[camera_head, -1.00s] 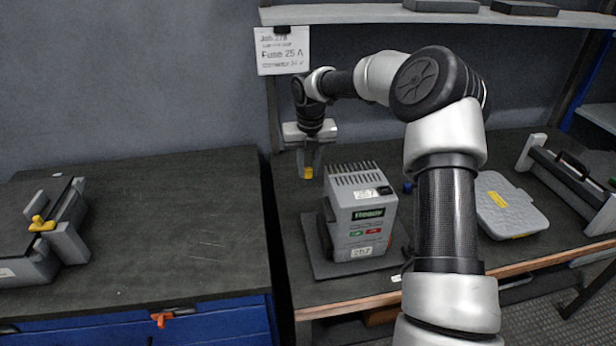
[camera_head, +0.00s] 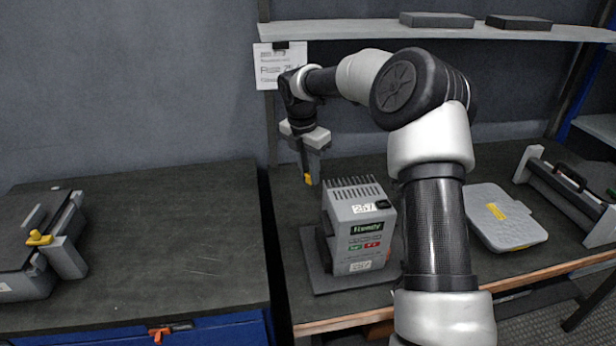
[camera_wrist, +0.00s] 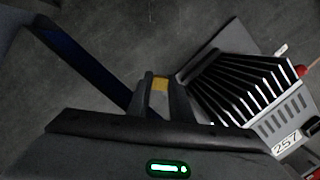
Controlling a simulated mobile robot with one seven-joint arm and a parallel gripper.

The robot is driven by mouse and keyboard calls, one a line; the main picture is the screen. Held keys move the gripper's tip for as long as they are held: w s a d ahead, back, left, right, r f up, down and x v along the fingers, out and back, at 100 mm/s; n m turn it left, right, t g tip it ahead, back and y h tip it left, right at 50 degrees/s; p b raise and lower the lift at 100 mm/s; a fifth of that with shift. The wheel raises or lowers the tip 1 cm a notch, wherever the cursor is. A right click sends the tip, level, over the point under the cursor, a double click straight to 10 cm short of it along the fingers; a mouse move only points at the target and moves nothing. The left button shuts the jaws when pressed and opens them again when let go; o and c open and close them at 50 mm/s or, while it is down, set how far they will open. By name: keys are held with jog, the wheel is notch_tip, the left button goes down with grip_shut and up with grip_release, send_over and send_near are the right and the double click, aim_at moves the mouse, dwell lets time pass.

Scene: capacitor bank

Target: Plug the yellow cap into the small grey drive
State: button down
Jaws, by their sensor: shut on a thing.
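The small grey drive (camera_head: 359,228) stands upright on a dark mat on the right bench, with fins on top, a "257" label and a green "Ready" display on its front. It also shows in the wrist view (camera_wrist: 265,105) at the right, with its fins towards my gripper. My gripper (camera_head: 309,178) is shut on the yellow cap (camera_head: 308,179), above the bench at the upper left of the drive and apart from it. In the wrist view the cap (camera_wrist: 160,84) sits between the fingertips. The drive's socket for the cap cannot be made out.
A grey case (camera_head: 506,217) lies on the bench to the right. A long grey fixture (camera_head: 566,186) stands at the far right. A shelf (camera_head: 370,34) and a hanging sign (camera_head: 279,68) are behind my arm. The left bench (camera_head: 170,230) is mostly clear, with a yellow-handled device (camera_head: 40,239) at its left.

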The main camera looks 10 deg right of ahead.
jog(key=s+r+m+g, duration=0.1)
jog(key=r+m, duration=0.3)
jog(key=m, duration=0.8)
jog(key=s+r+m+g+y, duration=0.1)
jog(key=s+r+m, duration=0.2)
jog(key=m, duration=1)
notch_tip(320, 180, up, 2)
jog(key=shift+s+a+r+g, duration=0.1)
jog(key=shift+s+a+g, duration=0.25)
jog(key=shift+g, duration=0.05)
jog(key=shift+s, duration=0.1)
